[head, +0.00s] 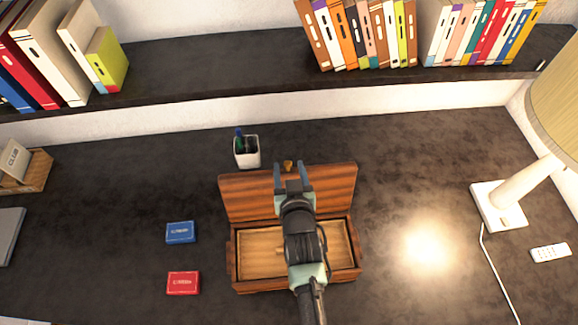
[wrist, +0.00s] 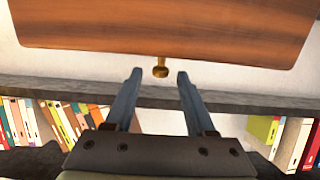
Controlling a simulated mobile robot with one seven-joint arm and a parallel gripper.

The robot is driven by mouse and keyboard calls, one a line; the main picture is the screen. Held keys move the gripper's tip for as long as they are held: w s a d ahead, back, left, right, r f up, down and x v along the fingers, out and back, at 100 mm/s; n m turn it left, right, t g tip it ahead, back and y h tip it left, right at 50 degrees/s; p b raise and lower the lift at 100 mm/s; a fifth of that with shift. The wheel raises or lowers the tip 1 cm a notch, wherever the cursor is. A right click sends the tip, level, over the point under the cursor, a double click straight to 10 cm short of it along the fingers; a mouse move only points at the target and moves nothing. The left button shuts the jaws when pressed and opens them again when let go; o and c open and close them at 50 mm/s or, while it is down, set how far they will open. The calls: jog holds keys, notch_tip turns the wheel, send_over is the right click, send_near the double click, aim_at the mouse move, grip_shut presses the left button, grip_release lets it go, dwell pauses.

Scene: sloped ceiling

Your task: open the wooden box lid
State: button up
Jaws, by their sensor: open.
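The wooden box (head: 234,262) stands on the dark desk, and its light inside shows. Its reddish-brown lid (head: 245,195) is raised, standing up along the box's back edge. A small brass knob (head: 288,164) is at the middle of the lid's far edge. My gripper (head: 292,170) is over the lid with its fingers apart and empty. In the wrist view the lid (wrist: 165,25) fills the top, and the knob (wrist: 161,68) sits in line with the gap between the fingertips of my gripper (wrist: 159,76), with space on both sides. My arm hides part of the box's inside.
A white pen cup (head: 247,153) stands close behind the lid. Blue (head: 180,232) and red (head: 183,283) card boxes lie left of the wooden box. A lamp (head: 498,205) and a remote (head: 550,252) are at right. A book shelf (head: 220,65) runs along the back.

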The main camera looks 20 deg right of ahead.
jog(key=shift+w, duration=0.2)
grip_shut()
dwell(1.4)
